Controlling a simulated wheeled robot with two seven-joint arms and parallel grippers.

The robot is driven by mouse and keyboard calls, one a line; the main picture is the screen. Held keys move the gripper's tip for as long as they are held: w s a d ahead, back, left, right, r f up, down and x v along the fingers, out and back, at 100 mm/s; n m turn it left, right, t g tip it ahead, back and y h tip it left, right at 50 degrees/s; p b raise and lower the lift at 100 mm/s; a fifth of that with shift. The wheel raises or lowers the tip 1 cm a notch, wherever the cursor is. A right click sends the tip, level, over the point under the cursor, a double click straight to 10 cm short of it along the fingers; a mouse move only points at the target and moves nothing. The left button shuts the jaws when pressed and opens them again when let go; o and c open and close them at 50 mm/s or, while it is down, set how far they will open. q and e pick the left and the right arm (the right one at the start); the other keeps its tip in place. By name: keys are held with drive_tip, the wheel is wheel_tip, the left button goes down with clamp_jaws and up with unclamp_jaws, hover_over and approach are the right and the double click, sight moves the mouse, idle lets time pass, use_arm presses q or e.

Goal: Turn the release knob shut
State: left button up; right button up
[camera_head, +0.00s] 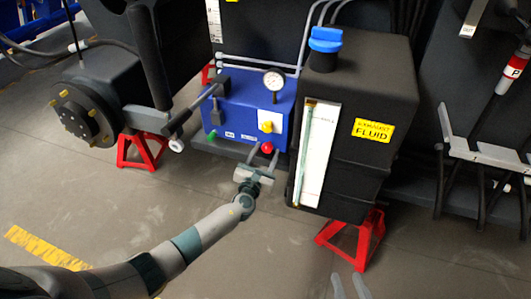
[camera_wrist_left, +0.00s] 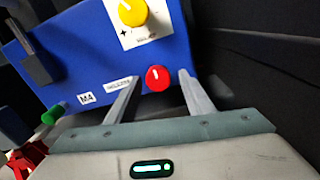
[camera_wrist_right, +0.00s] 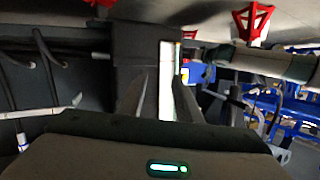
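The red release knob (camera_head: 267,147) sits low on the front of a blue box (camera_head: 237,115). In the left wrist view the red knob (camera_wrist_left: 157,78) carries a short white mark and has a small white label beside it. My left gripper (camera_head: 263,158) is open in front of it. In the left wrist view the fingers of my left gripper (camera_wrist_left: 157,85) stand apart, one to each side of the knob; I cannot tell whether they touch it. My right gripper (camera_head: 348,286) is at the bottom edge of the head view, its fingers (camera_wrist_right: 150,95) apart and empty.
A yellow knob (camera_head: 267,127) on a white plate is above the red one, with a gauge (camera_head: 274,81) on top. A green knob (camera_head: 212,136) is to the left. A black tank (camera_head: 352,120) with a blue cap stands close on the right. Red stands (camera_head: 143,151) support the machine.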

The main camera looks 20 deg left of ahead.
use_arm(q)
drive_tip(key=shift+s, duration=0.35)
drive_tip(key=s+p, duration=0.2)
drive_tip(key=s, duration=1.4)
drive_tip(key=shift+s, duration=0.35)
use_arm(e)
drive_tip(key=s+d+f+g+h, duration=0.1)
drive_tip(key=s+d+f+g, duration=0.2)
drive_tip(key=s+f+g, duration=0.2)
drive_tip(key=shift+f+h, duration=0.4)
drive_tip(key=shift+f, duration=0.7)
